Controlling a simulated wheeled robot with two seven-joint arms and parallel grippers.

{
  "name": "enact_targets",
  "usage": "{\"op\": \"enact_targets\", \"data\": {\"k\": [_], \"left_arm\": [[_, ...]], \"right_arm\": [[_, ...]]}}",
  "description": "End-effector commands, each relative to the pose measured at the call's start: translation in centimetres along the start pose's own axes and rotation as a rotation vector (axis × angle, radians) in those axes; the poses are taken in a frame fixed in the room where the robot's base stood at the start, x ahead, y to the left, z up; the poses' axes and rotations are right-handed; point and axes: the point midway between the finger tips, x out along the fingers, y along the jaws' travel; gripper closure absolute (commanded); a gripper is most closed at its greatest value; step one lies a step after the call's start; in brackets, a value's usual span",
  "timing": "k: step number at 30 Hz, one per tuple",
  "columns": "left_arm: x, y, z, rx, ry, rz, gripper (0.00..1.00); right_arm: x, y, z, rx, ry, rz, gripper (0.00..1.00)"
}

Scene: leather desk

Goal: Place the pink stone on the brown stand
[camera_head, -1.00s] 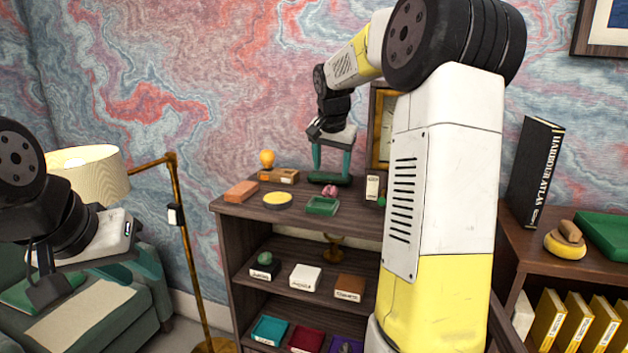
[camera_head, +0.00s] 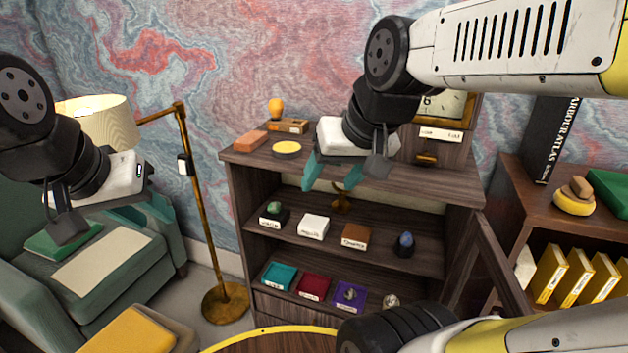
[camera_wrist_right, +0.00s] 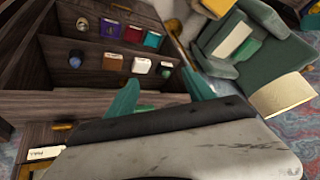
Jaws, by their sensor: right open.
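The pink stone is not visible now; the part of the shelf top where it lay is behind my right gripper in the head view. The brown stand (camera_head: 355,236) is on the middle shelf, right of a white stand, with nothing on it; it also shows in the right wrist view (camera_wrist_right: 112,62). My right gripper (camera_head: 332,182) is in front of the shelf top's edge, above the stands.
The white stand (camera_head: 313,227), a black stand (camera_head: 274,216) with a green stone and a dark blue stone (camera_head: 405,243) share the middle shelf. Coloured trays (camera_head: 314,287) lie below. A yellow disc (camera_head: 287,148) and clock (camera_head: 446,106) are on top. A floor lamp (camera_head: 190,180) stands left.

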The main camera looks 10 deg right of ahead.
Motion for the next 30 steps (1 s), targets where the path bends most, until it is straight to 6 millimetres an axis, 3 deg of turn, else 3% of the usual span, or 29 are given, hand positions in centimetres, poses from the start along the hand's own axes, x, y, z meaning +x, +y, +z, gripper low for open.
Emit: {"op": "enact_targets", "data": {"k": [4,8,14,21,25,30], "left_arm": [[0.0,0.0,0.0,0.0,0.0,0.0,0.68],[0.0,0.0,0.0,0.0,0.0,0.0,0.68],[0.0,0.0,0.0,0.0,0.0,0.0,0.68],[0.0,0.0,0.0,0.0,0.0,0.0,0.68],[0.0,0.0,0.0,0.0,0.0,0.0,0.68],[0.0,0.0,0.0,0.0,0.0,0.0,0.68]], "right_arm": [[0.3,-0.3,1.7,-0.064,0.004,-0.015,0.35],[0.9,0.8,-0.4,-0.27,-0.027,0.032,0.35],[3.7,4.7,-8.0,-0.942,-0.174,0.173,0.35],[9.1,8.6,-18.1,-1.803,-0.475,0.287,0.35],[11.8,9.7,-22.1,-2.145,-0.646,0.305,0.35],[13.6,10.3,-24.8,-2.374,-0.782,0.305,0.35]]}}
